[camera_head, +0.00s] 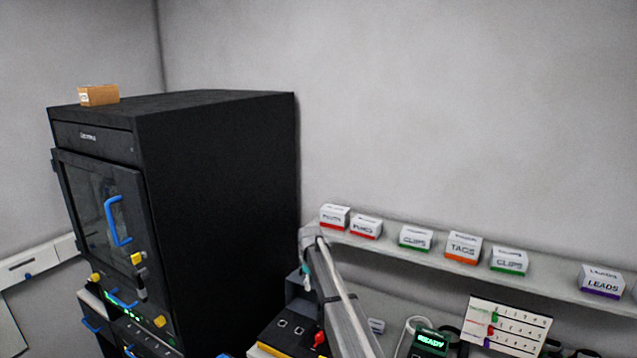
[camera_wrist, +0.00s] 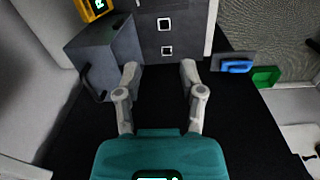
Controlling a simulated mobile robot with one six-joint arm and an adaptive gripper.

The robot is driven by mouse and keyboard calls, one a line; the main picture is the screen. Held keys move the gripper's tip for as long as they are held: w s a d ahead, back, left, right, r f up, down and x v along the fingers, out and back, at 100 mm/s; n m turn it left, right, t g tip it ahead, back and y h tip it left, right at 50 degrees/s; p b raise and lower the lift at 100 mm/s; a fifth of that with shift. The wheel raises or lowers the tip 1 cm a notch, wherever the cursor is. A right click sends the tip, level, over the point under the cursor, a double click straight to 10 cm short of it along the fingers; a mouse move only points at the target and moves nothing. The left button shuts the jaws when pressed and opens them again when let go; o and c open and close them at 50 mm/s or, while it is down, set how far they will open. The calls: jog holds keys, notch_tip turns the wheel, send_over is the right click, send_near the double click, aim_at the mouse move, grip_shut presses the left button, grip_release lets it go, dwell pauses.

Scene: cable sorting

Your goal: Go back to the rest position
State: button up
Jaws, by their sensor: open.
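My gripper (camera_wrist: 159,75) shows in the wrist view with its two pale grey fingers spread apart and nothing between them. Its teal body fills the bottom of that view. Behind the fingers lies a black surface (camera_wrist: 162,105). In the head view my grey arm rises from the bottom edge, right of the black cabinet; my fingers cannot be made out there.
A black cabinet (camera_head: 220,180) with a blue-handled door stands left, a small cardboard box (camera_head: 99,95) on top. A wall shelf (camera_head: 400,247) holds several labelled boxes. In the wrist view, a grey box (camera_wrist: 108,55) and a green block (camera_wrist: 266,76) lie beyond the fingers.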

jog(key=s+d+f+m+b, duration=0.3)
jog(key=s+d+f+b, duration=0.2)
jog(key=s, duration=0.8)
jog(key=s+d+f+m+b, duration=0.4)
jog(key=s+d, duration=0.4)
jog(key=s, duration=0.6)
jog(key=s+d+f+m+b, duration=0.4)
jog(key=s+d+f+b, duration=0.1)
jog(key=s, duration=0.8)
jog(key=shift+s+d+f+b, duration=0.15)
jog(key=shift+d+f+b, duration=0.25)
jog(key=shift+d, duration=0.4)
